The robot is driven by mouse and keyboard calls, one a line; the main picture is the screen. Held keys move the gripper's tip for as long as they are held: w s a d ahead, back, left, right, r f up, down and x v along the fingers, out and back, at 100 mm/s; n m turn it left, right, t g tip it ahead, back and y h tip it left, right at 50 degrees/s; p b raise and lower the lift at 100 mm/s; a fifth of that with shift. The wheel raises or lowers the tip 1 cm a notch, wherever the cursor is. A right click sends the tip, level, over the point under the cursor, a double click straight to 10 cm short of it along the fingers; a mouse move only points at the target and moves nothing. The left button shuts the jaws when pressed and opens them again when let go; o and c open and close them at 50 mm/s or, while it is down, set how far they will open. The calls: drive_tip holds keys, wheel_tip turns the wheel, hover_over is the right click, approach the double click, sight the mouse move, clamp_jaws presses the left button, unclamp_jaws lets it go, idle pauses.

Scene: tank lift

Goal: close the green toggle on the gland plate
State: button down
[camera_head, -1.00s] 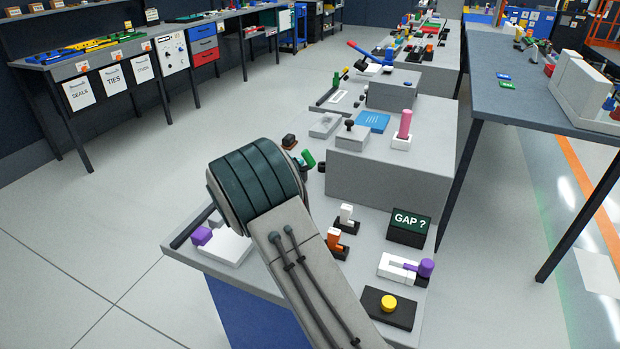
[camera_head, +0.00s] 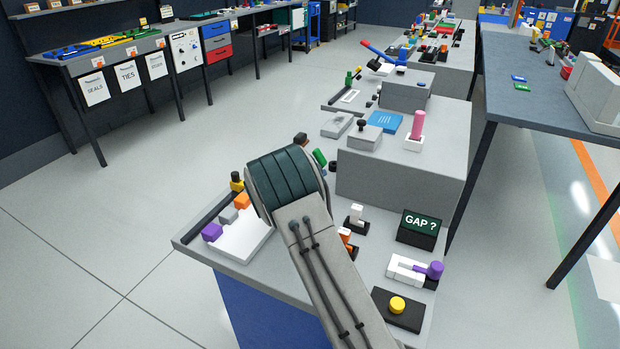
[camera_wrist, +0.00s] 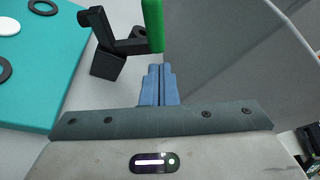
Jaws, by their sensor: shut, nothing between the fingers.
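The green toggle has a round green handle (camera_wrist: 153,24) on a black bent lever and block (camera_wrist: 108,60), at the top of the wrist view. In the head view only its green handle (camera_head: 320,158) shows, tilted, just right of my arm's dark banded wrist. My gripper (camera_wrist: 157,68) has its blue fingers together and empty. The fingertips are just below the handle's lower end in the wrist view; I cannot tell whether they touch. My arm hides the gripper and the toggle's base in the head view. I cannot clearly make out the gland plate.
A teal mat (camera_wrist: 40,100) with black rings and a white disc lies left in the wrist view. A large grey block (camera_head: 400,185) stands right of the toggle. A white tray (camera_head: 243,243) with coloured blocks is left of my arm. A GAP sign (camera_head: 420,225) stands right.

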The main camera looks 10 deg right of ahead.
drive_tip(key=shift+x, duration=0.8)
drive_tip(key=shift+r, duration=0.15)
drive_tip(key=shift+a+r+p, duration=0.1)
drive_tip(key=shift+r+p, duration=0.05)
drive_tip(key=shift+p, duration=0.45)
drive_tip(key=shift+w+a+r+n+h+p, duration=0.2)
drive_tip(key=shift+n+h+p, duration=0.25)
drive_tip(key=shift+p, duration=0.3)
drive_tip(key=shift+w+a+r+n+h+p, duration=0.15)
drive_tip(key=shift+r+n+p, duration=0.2)
drive_tip(key=shift+p, duration=0.3)
drive_tip(key=shift+s+r+n+h+p, duration=0.15)
drive_tip(key=shift+n+p, duration=0.25)
drive_tip(key=shift+p, duration=0.2)
drive_tip(key=shift+w+a+r+n+h+p, duration=0.25)
drive_tip(key=shift+n+h+p, duration=0.1)
drive_tip(key=shift+n+p, duration=0.45)
drive_tip(key=n, duration=0.1)
drive_tip(key=w+a+n+h+p, duration=0.1)
drive_tip(key=shift+a+r+n, duration=0.2)
drive_tip(key=shift+a+n, duration=0.05)
drive_tip(key=shift+n, duration=0.15)
drive_tip(key=shift+w+a+n+h, duration=0.2)
drive_tip(key=shift+a+n+h, duration=0.1)
drive_tip(key=shift+n, duration=0.4)
drive_tip(key=shift+w+r, duration=0.1)
